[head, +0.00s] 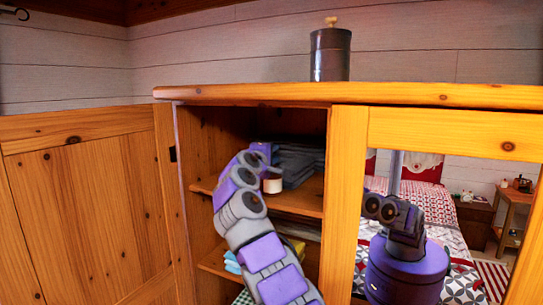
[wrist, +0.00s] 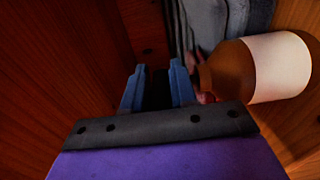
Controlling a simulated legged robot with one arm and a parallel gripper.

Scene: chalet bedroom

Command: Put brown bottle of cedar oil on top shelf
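The brown bottle (wrist: 225,72) with a cream label is in the wrist view, its neck toward my gripper's right finger. In the head view its pale label (head: 272,186) shows at the upper shelf (head: 300,203) inside the open cabinet, partly covered by my arm. My gripper (wrist: 158,82) reaches into this compartment. Its two blue fingers are apart with a dark gap between them, and I see no object in the gap. The bottle is beside the right finger; I cannot tell whether they touch. In the head view the fingers are hidden.
Folded grey cloths (head: 298,160) lie behind the bottle. A lower shelf (head: 216,262) holds more folded cloths. The wooden door (head: 75,205) stands open at left. A mirror (head: 455,185) at right reflects the room and me. A dark lidded jar (head: 330,55) stands on the cabinet top.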

